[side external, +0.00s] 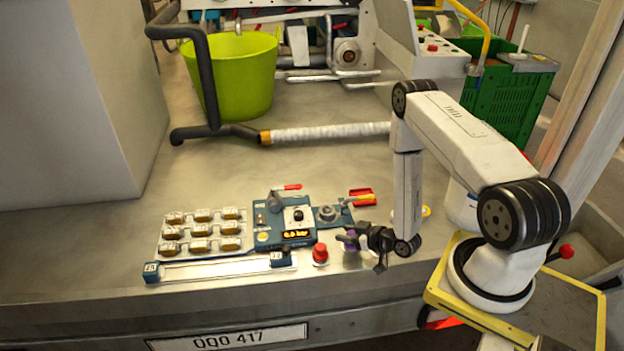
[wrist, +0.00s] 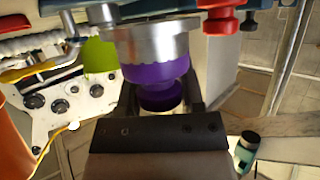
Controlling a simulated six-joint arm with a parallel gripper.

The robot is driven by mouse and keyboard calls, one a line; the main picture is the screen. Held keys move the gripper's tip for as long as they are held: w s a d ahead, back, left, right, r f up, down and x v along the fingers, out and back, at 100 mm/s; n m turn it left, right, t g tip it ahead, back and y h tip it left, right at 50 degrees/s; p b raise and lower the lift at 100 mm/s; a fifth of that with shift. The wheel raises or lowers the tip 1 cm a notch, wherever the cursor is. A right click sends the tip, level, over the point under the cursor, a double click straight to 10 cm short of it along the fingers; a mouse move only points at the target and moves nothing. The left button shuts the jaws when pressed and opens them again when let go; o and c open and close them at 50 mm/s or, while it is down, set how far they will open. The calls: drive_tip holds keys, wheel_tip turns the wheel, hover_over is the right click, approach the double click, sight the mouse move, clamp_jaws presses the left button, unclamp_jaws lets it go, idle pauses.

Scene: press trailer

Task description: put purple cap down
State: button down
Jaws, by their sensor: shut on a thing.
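The purple cap (wrist: 158,72) is between the fingers of my gripper (wrist: 162,98) in the wrist view. A silver, ring-like metal part (wrist: 145,42) sits directly against the cap's far side; I cannot tell if it is joined to the cap. In the side view my gripper (side external: 362,238) is low at the right end of the blue panel (side external: 268,228), and a small bit of the purple cap (side external: 349,239) shows at the fingers. I cannot tell whether the cap touches the work surface.
A red button (side external: 320,252) stands close to the left of my gripper. A tray of several brown pieces (side external: 187,246) lies farther left, with a long pale bar (side external: 215,268) in front. A green bucket (side external: 240,80) and a wrapped pipe (side external: 330,132) are behind. Bare surface lies between.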

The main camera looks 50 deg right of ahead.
drive_tip(key=shift+f, duration=1.6)
drive_tip(key=shift+f, duration=0.1)
drive_tip(key=shift+c, duration=1.1)
unclamp_jaws()
drive_tip(key=shift+v, duration=3.85)
drive_tip(key=shift+w, duration=0.1)
